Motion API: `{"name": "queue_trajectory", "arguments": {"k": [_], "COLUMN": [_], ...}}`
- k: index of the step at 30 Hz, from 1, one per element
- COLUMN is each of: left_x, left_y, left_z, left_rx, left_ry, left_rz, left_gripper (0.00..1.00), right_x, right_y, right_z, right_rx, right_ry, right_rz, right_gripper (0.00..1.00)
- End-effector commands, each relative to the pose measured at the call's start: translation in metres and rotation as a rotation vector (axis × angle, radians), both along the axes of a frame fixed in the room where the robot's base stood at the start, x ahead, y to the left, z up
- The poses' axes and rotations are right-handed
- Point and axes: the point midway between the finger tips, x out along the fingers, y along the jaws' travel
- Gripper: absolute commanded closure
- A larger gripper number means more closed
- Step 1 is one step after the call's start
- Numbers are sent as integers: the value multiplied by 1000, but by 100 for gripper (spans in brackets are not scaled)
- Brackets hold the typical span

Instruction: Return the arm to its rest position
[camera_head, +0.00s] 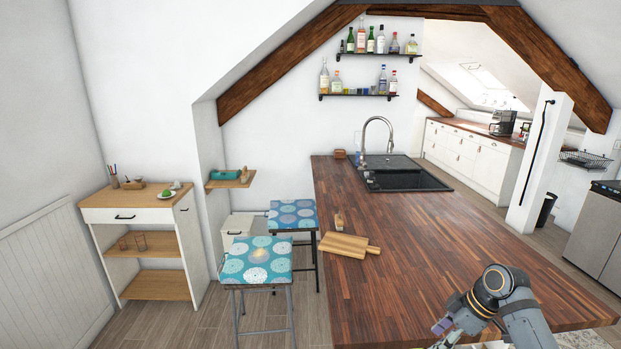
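My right arm shows at the bottom right, over the near part of the wooden counter (430,240). Its elbow is bent and the forearm points down and left. The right gripper (446,332) is at the bottom edge of the picture and partly cut off. A small purple part shows beside it, and I cannot tell whether its fingers are open or shut. My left arm and gripper are not in view.
A cutting board (345,245) with a small block (339,221) behind it lies at the counter's left edge. Two patterned stools (256,261) stand left of it. A black sink (405,180) is farther back. The counter's middle is clear.

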Motion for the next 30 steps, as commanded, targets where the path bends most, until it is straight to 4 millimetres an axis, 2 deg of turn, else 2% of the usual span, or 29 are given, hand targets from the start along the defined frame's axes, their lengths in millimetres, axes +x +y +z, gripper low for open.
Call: {"name": "queue_trajectory", "arguments": {"k": [5,8,11,14,15,17,18,20,21,23,24,26,27,30], "left_x": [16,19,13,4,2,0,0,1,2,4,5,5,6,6], "left_y": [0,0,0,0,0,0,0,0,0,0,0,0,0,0], "left_z": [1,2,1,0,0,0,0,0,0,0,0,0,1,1], "left_rx": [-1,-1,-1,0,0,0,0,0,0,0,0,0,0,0], "left_ry": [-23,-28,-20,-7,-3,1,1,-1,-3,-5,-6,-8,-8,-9], "left_rz": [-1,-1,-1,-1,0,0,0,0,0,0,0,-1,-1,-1], "left_gripper": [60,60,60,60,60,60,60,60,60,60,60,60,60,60], "right_x": [3,0,-9,-30,-45,-74,-98,-135,-163,-208,-240,-287,-317,-379], "right_y": [-5,-9,-15,-22,-25,-28,-30,-31,-30,-27,-24,-16,-9,7], "right_z": [-58,-99,-148,-211,-242,-290,-321,-364,-389,-424,-444,-469,-482,-502], "right_rx": [9,4,-11,-39,-59,-94,-119,-158,-183,-217,-236,-259,-267,-277], "right_ry": [41,66,92,128,143,163,175,186,192,198,200,203,205,207], "right_rz": [-154,-262,-379,-518,-580,-673,-729,-802,-842,-892,-919,-950,-965,-985], "right_gripper": [46,46,46,46,46,46,46,46,46,46,46,46,46,46]}}
